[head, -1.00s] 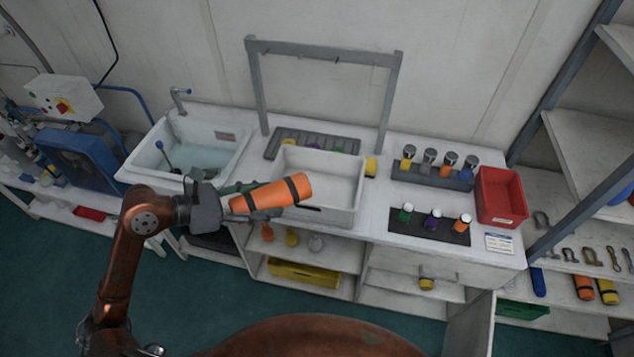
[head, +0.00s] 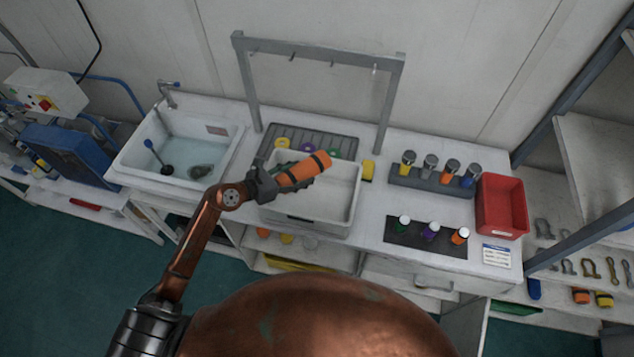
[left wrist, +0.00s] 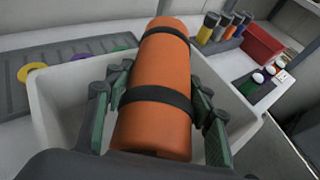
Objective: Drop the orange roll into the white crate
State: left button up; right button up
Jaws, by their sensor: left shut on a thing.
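My left gripper (head: 283,181) is shut on the orange roll (head: 304,171), which has two dark bands. The roll is tilted, its far end pointing up and right, and it is held over the white crate (head: 310,224) on the counter. In the left wrist view the roll (left wrist: 160,75) lies between the green-padded fingers (left wrist: 160,122), with the crate's wall (left wrist: 45,112) around and below it. The roll and gripper hide part of the crate's inside; what shows of it looks empty. My right gripper is out of view.
A grey ribbed rack (head: 340,141) with coloured rings lies behind the crate, under a grey frame (head: 318,47). A sink (head: 180,150) is to the left. A bottle holder (head: 431,179), a dark mat (head: 408,238) and a red bin (head: 501,205) stand to the right.

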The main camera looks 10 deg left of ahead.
pick_arm(q)
jog(key=shift+w, duration=0.1)
jog(key=shift+s+f+b, duration=0.25)
jog(key=shift+s+b, duration=0.25)
jog(key=shift+s+f+b, duration=0.1)
jog(key=shift+f+b, duration=0.2)
jog(key=shift+f, duration=0.05)
jog(key=f+b, duration=0.2)
jog(key=f, duration=0.1)
jog(key=f+b, duration=0.1)
jog(key=shift+w+f, duration=0.2)
jog(key=shift+w, duration=0.2)
jog(key=o, duration=1.2)
jog(key=shift+s, duration=0.1)
jog(key=o, duration=0.3)
